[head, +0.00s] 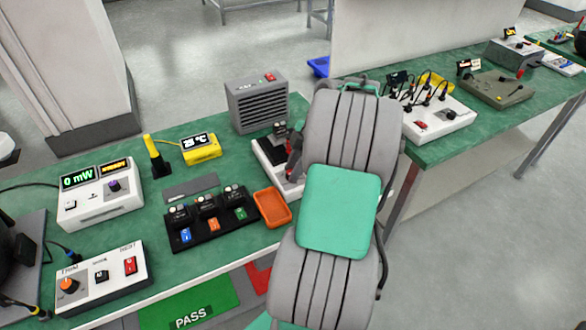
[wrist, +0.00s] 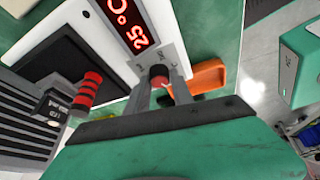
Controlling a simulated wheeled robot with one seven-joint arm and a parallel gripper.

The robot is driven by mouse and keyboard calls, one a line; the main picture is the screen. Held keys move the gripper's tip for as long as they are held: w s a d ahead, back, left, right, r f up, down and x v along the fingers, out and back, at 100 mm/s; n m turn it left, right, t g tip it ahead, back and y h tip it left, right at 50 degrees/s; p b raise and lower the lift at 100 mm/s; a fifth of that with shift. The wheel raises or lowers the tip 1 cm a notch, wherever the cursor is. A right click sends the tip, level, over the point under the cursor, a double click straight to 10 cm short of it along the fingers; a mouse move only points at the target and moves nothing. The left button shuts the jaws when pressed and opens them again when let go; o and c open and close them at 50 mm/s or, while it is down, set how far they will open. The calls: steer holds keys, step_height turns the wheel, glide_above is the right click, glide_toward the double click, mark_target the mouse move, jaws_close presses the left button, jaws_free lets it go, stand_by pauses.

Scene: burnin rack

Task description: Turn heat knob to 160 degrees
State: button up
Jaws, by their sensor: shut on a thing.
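In the wrist view my gripper (wrist: 162,82) is closed around a small red knob (wrist: 158,72), with one finger on each side of it. The knob is on the front of a white unit (wrist: 70,25). That unit's display (wrist: 128,22) reads 25 °C in red digits. The scale around the knob is too small and covered to read. In the head view the unit (head: 264,152) is mostly hidden behind my arm, and my gripper and the knob cannot be seen there.
An orange tray (head: 272,208) lies close to the knob. A black board with several sockets (head: 212,220) is left of the tray on the green bench.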

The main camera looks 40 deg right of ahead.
jaws_close()
